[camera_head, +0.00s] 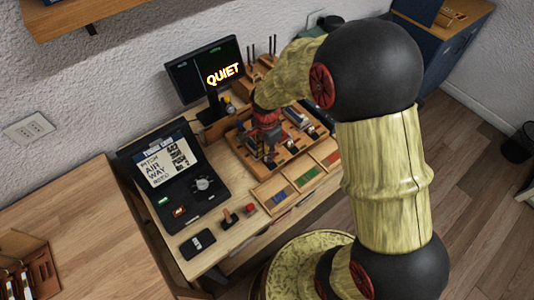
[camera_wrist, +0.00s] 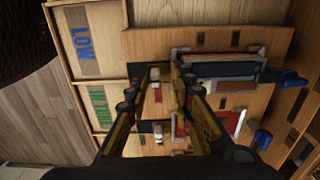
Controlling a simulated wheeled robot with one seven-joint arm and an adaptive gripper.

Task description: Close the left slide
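The wooden piano-action board (camera_head: 243,150) lies on the desk, with slides across it. In the wrist view, one slide (camera_wrist: 225,70) is a grey-blue bar in a metal frame. Another slide (camera_wrist: 238,120) has a red face and lies nearer the bottom of the picture. I cannot tell which is the left one. My gripper (camera_wrist: 160,70) is open over the board, with a small pale knob (camera_wrist: 154,76) showing between its fingers. I cannot tell whether it touches anything. In the head view my gripper (camera_head: 267,140) is above the board's left part, which it partly hides.
Compartments with coloured labels (camera_head: 271,208) run along the board's front; one blue-lettered label (camera_wrist: 88,38) shows in the wrist view. Blue knobs (camera_wrist: 292,77) stick out at the slides' ends.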

